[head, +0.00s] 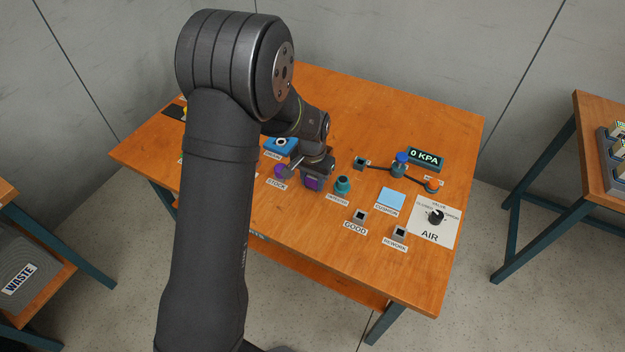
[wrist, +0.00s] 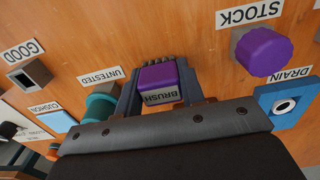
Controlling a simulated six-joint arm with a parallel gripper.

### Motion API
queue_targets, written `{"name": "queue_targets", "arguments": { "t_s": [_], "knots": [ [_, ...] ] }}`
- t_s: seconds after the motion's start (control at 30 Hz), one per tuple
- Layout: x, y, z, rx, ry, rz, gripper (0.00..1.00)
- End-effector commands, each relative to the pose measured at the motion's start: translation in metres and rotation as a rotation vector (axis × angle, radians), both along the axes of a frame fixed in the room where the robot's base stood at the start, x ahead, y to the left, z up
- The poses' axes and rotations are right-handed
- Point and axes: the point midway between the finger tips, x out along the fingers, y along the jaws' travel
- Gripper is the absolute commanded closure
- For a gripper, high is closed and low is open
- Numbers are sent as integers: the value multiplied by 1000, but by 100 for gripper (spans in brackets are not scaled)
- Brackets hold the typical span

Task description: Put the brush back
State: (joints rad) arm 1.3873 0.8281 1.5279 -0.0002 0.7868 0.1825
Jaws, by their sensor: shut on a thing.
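The brush (wrist: 158,78) is a purple block with dark bristle-like ridges along its far edge. A grey label reading BRUSH (wrist: 159,96) shows upside down on its near side. My gripper (wrist: 158,86) is shut on it, with one dark finger on each side in the wrist view. In the head view my gripper (head: 317,172) is low over the middle of the table, and a bit of purple (head: 313,184) shows below it. I cannot tell whether the brush touches the table. No separate holder for the brush can be made out.
A purple STOCK piece (wrist: 263,52) and a blue DRAIN block (wrist: 288,105) flank the gripper on one side. A teal UNTESTED piece (head: 342,185) is close on the other. GOOD (head: 360,216) and REWORK (head: 400,232) sockets, a CUSHION pad (head: 391,198) and the AIR valve (head: 436,217) lie right.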

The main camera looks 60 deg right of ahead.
Motion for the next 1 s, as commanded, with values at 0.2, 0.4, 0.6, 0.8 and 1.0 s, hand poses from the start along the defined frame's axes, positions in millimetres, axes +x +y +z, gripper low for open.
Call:
{"name": "queue_targets", "arguments": {
  "t_s": [0.2, 0.4, 0.6, 0.8, 1.0],
  "knots": [
    [0, 0, -1, -2, 0, 0, 86],
    [0, 0, -4, -2, 0, 0, 56],
    [0, 0, -4, -2, 0, 0, 42],
    [0, -1, -1, -2, 0, 0, 42],
    [0, -1, 25, -6, -1, 0, 42]
  ]
}}
